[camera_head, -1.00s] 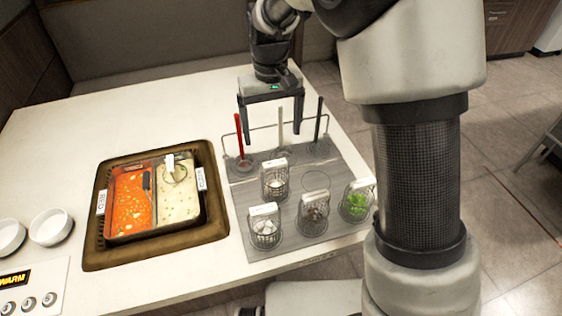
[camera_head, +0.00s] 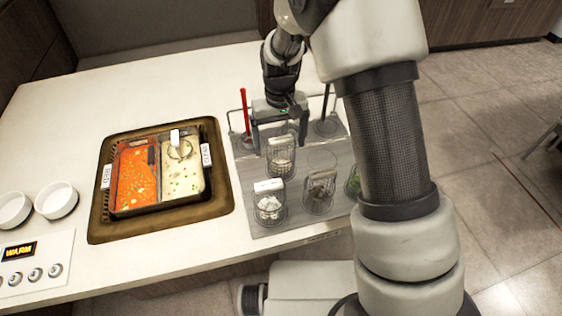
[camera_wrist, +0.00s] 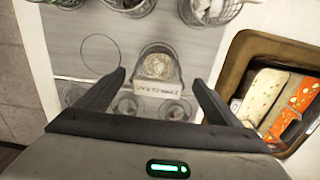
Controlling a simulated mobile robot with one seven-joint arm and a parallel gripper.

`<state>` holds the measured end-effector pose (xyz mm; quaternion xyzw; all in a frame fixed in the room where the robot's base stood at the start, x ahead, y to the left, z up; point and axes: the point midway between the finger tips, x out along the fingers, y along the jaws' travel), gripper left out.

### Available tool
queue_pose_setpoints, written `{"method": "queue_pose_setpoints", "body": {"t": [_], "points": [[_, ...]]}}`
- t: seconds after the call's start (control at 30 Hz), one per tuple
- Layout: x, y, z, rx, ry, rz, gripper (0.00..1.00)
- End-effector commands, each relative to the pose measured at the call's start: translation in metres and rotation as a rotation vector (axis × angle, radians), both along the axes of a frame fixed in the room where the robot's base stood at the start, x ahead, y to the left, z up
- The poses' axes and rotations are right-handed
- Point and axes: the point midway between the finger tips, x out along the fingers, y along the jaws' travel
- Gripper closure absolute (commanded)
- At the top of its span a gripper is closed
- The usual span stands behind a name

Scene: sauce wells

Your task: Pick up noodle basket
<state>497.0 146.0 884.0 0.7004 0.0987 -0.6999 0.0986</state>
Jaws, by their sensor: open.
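The noodle basket (camera_head: 281,160) is a small wire basket with a white labelled handle, standing upright on the grey mat. In the wrist view the basket (camera_wrist: 158,62) is centred, with pale tan noodles in it and its handle towards my gripper. My gripper (camera_head: 279,138) is open and empty, close above and behind the basket. In the wrist view my gripper (camera_wrist: 159,80) has one finger on each side of the handle's line. I cannot tell whether the fingers are level with the handle.
Baskets of white pieces (camera_head: 269,207), brown food (camera_head: 320,190) and greens (camera_head: 353,182) stand nearby. A red-handled utensil (camera_head: 245,112) and a dark one stand in the rack behind. A divided soup pot (camera_head: 160,204) sits left. Two white bowls (camera_head: 55,203) stand farther left.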

Motion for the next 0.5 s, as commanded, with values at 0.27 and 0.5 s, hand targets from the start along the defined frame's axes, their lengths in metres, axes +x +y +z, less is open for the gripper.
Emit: {"method": "queue_pose_setpoints", "body": {"t": [0.27, 0.5], "points": [[0.002, -0.003, -0.039, -0.001, 0.002, 0.0, 0.12], [0.003, -0.003, -0.039, 0.0, 0.0, 0.0, 0.18]]}}
